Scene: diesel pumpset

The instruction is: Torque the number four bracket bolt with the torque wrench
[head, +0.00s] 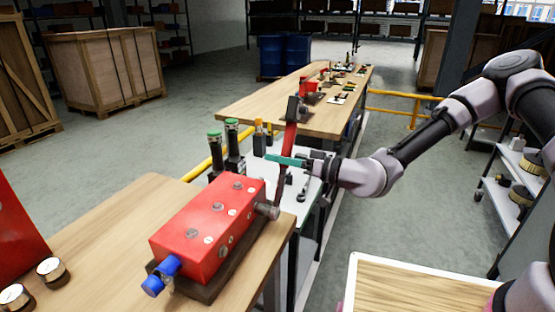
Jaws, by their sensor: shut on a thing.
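My gripper (290,160) is right of centre, with teal fingers reaching left. It is shut on a long, nearly upright red bar (290,136) with a dark block at its top and a thin dark lower part. This bar may be the torque wrench; I cannot tell for sure. Its lower end comes down beside the grey cylinder of a red block (208,230). I cannot tell whether they touch. The red block lies on a dark base on the near wooden table (105,235) and has several round fittings on it. I cannot make out the number four bracket bolt.
Green-capped dark bottles (233,145) stand behind the red block. A blue knob (160,275) sticks out of its near end. Two round gauges (50,270) lie at the left. A long workbench (250,106) with small items runs behind. A wood-topped tray (420,290) is at the front right.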

